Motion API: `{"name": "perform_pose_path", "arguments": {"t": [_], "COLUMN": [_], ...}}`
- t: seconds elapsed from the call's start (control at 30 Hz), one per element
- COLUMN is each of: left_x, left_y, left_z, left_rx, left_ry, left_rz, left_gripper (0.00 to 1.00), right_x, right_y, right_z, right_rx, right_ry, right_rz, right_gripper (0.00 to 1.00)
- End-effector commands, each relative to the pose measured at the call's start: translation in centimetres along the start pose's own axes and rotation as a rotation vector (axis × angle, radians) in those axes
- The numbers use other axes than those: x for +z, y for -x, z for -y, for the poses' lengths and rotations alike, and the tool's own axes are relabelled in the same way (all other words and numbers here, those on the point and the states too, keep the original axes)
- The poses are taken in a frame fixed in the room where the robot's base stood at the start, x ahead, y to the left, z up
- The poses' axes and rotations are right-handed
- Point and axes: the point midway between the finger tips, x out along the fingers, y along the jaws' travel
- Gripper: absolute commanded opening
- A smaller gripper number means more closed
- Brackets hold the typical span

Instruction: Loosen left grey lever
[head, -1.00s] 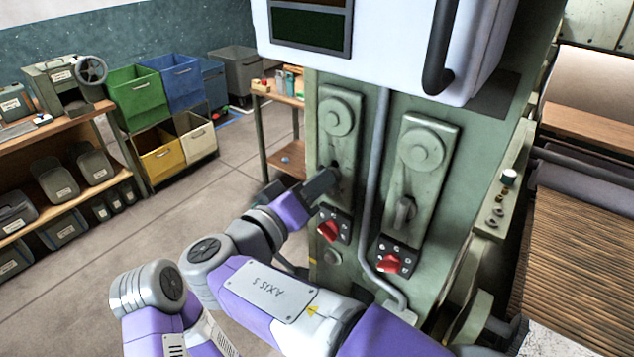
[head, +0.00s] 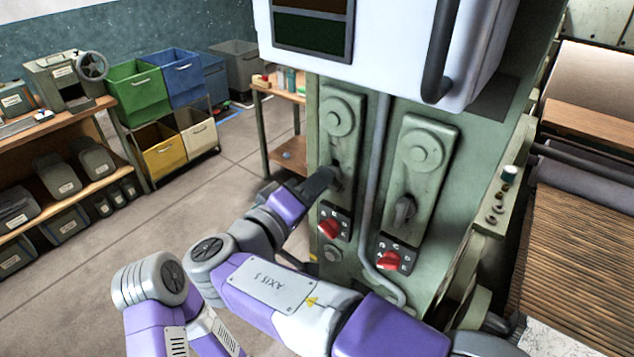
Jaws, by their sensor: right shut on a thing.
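The left grey lever (head: 336,183) sits on the left green plate (head: 343,113) of the machine, below a round boss. My right gripper (head: 329,177) is shut on it and hides most of it, so its exact angle is hard to tell. The right grey lever (head: 404,209) stands free on the right green plate (head: 422,148). My left gripper is not in view.
Red rotary switches (head: 329,228) and (head: 389,260) sit below the levers. A grey conduit (head: 372,190) runs between the plates. A white cabinet with a dark handle (head: 438,50) overhangs above. Shelves and bins stand left, beyond open floor.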

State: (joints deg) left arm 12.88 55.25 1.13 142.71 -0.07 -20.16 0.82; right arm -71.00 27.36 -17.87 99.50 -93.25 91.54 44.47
Motion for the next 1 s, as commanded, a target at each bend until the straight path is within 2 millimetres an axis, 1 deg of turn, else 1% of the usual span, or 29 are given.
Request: {"name": "perform_pose_path", "arguments": {"t": [0.07,0.1,0.27,0.53,0.63,0.9,1.0], "left_x": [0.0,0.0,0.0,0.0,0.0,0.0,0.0], "left_y": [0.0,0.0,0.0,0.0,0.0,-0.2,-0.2], "left_z": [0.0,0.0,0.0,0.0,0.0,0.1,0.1], "left_rx": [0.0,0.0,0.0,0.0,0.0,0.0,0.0], "left_ry": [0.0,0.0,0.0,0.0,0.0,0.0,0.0], "left_rz": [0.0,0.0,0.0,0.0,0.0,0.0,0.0], "left_gripper": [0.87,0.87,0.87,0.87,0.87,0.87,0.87], "right_x": [0.0,0.0,0.0,0.0,0.0,-0.1,-0.1], "right_y": [0.0,0.0,0.0,0.1,0.7,5.2,6.5], "right_z": [0.0,0.0,0.0,0.0,0.0,0.1,0.1], "right_rx": [0.0,0.0,0.0,0.0,-0.001,-0.001,-0.001], "right_ry": [0.0,0.0,-0.001,-0.001,-0.002,-0.001,-0.001], "right_rz": [0.0,0.0,0.0,-0.001,-0.001,-0.004,-0.002], "right_gripper": [0.0,0.15,0.39,0.39,0.39,0.39,0.39]}}
